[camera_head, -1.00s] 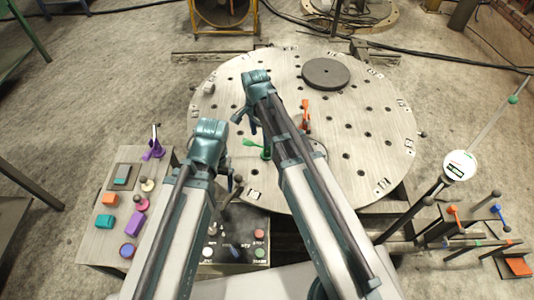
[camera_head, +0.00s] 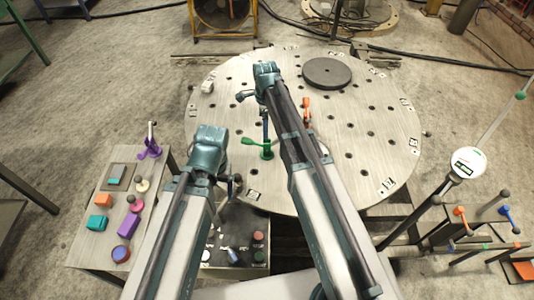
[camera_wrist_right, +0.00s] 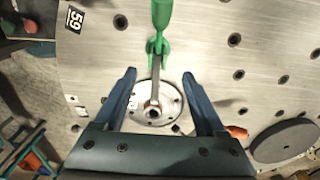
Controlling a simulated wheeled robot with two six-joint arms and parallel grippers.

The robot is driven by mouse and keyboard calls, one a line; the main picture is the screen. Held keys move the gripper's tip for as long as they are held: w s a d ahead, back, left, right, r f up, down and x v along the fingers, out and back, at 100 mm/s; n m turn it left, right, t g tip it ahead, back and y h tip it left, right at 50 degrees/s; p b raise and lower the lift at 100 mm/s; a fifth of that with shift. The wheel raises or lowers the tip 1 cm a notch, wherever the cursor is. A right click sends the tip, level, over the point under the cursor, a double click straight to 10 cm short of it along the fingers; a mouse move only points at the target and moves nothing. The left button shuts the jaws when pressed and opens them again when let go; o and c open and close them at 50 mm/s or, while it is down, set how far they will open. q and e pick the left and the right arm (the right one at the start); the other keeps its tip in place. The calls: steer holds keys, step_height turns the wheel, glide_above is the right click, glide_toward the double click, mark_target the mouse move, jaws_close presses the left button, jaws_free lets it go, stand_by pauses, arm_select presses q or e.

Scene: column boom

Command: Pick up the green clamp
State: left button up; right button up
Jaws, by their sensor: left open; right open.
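The green clamp (camera_head: 266,150) stands on the round perforated table (camera_head: 215,120), left of my right forearm in the head view. In the right wrist view the green clamp (camera_wrist_right: 160,22) shows at the top centre, with a grey bar running down toward a round metal hub (camera_wrist_right: 152,110). My right gripper (camera_head: 254,110) is open and empty, above the table and beyond the clamp in the head view. Its two fingers (camera_wrist_right: 163,92) are apart on either side of the hub in the wrist view. My left gripper (camera_head: 232,187) is open and empty near the table's front left edge.
An orange clamp (camera_head: 306,108) and a dark disc (camera_head: 326,73) are on the table. A side table at left holds a purple clamp (camera_head: 150,150) and several coloured blocks.

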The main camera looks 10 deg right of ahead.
arm_select(q)
steer(key=b, duration=0.5)
glide_above(222, 208)
step_height(222, 208, down, 6)
steer(key=shift+r, duration=0.15)
arm_select(e)
step_height(222, 208, down, 6)
steer(key=shift+r, duration=0.15)
arm_select(q)
step_height(222, 208, down, 5)
steer(key=b, duration=0.4)
steer(key=shift+b, duration=0.4)
arm_select(e)
steer(key=f, duration=0.5)
steer(key=shift+s+d+f, duration=0.15)
steer(key=shift+s+d, duration=0.05)
steer(key=shift+s, duration=0.05)
jaws_close()
